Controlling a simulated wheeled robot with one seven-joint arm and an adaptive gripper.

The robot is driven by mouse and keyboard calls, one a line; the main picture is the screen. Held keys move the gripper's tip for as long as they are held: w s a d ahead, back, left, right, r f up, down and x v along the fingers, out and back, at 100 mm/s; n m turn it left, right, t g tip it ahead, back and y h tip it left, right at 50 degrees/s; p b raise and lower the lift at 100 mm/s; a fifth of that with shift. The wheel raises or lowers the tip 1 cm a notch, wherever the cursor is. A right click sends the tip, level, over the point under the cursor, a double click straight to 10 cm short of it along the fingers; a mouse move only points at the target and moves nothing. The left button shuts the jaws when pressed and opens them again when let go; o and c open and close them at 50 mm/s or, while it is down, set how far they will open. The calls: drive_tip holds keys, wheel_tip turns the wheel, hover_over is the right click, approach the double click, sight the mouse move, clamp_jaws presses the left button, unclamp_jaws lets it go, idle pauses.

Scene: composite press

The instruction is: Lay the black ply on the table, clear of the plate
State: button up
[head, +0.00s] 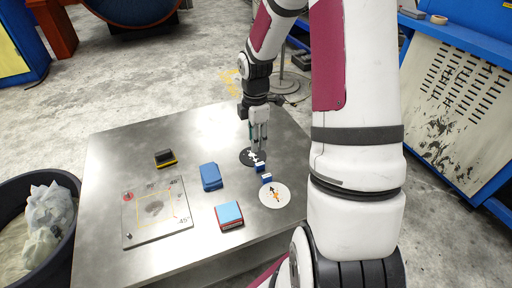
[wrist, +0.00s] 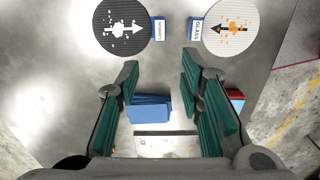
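The black ply (head: 247,157) is a round black disc with a white arrow and a blue tab. It lies flat on the grey metal table (head: 110,165), well to the right of the plate (head: 140,228) and apart from it. In the wrist view the black ply (wrist: 112,38) is at the upper left, beyond the fingertips. My gripper (head: 259,146) points down by the black ply and partly covers it in the head view. In the wrist view its green-padded fingers (wrist: 160,75) are spread with nothing between them.
A white round ply (head: 270,203) with an orange mark and a blue tab lies nearer the front edge. A bin (head: 22,190) stands left.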

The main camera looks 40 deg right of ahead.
drive_tip(key=s+a+r+m+h, duration=0.1)
drive_tip(key=s+a+r+m, duration=0.3)
drive_tip(key=r, duration=0.4)
drive_tip(key=s+a+r+m, duration=0.2)
drive_tip(key=s+a+r, duration=0.25)
drive_tip(key=r, duration=0.45)
drive_tip(key=s+a+r+m+t, duration=0.1)
drive_tip(key=s+a+m, duration=0.3)
drive_tip(key=s, duration=0.4)
drive_tip(key=s+a+r+m+t+y, duration=0.1)
drive_tip(key=s+a+r+m, duration=0.3)
drive_tip(key=s+a, duration=0.2)
drive_tip(key=shift+s+r+m+t, duration=0.15)
drive_tip(key=shift+s+m+t, duration=0.15)
drive_tip(key=shift+s, duration=0.75)
drive_tip(key=shift+a, duration=0.1)
wheel_tip(320, 180, up, 8)
drive_tip(key=t+p, duration=0.1)
drive_tip(key=p, duration=0.5)
drive_tip(key=shift+t, duration=0.3)
drive_tip(key=shift+w, duration=0.1)
